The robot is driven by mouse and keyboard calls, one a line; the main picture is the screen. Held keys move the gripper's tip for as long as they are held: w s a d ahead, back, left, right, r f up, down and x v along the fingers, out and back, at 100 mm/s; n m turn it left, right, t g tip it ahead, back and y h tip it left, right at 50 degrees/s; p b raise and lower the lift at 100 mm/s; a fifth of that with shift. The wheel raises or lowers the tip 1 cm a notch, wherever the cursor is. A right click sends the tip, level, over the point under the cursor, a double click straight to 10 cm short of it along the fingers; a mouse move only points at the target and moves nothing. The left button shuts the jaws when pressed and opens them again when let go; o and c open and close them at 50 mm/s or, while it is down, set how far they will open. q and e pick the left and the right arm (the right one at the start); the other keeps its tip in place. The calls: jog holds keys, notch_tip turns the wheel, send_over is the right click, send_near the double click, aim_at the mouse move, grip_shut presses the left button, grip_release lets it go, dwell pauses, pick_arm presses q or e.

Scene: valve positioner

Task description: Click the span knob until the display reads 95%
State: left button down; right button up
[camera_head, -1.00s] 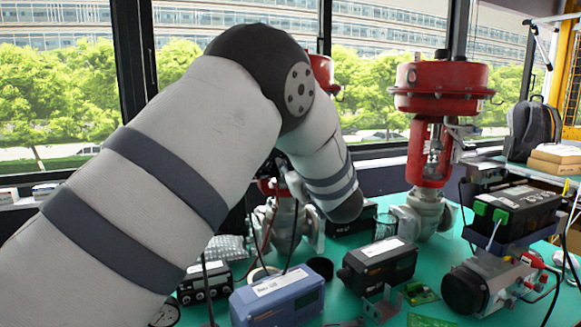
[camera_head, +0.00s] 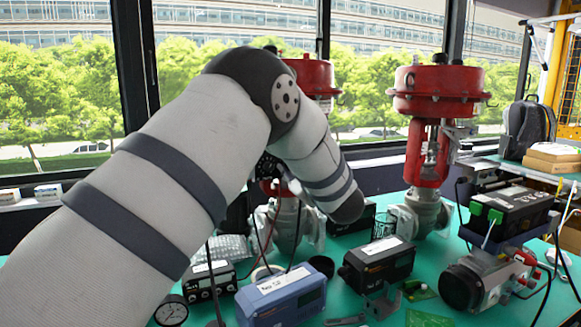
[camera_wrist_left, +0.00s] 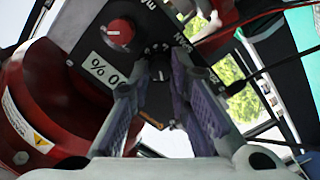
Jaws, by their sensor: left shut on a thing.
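In the left wrist view, the positioner (camera_wrist_left: 88,22) is a black panel with a red knob (camera_wrist_left: 118,32) and a white display (camera_wrist_left: 103,68). The display appears upside down; a 0 and a percent sign show, and a finger may hide further digits. My left gripper (camera_wrist_left: 157,82) is shut on a small black knob (camera_wrist_left: 158,68), one finger on each side. Upside-down lettering beside this knob appears to read SPAN, partly hidden. In the head view my left arm reaches across toward the rear valve and hides most of the gripper. My right gripper is out of view.
Red valve actuators (camera_head: 440,90) stand on the green bench (camera_head: 395,312). A blue box (camera_head: 282,300), a dark box (camera_head: 378,262) and a black unit with green connectors (camera_head: 510,208) occupy its front and right. A gauge (camera_head: 171,310) lies at the left.

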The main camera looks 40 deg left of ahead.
pick_arm(q)
jog(key=shift+f+n, duration=0.1)
jog(key=shift+n, duration=0.4)
jog(key=c, duration=1.8)
grip_release()
jog(key=v, duration=1.2)
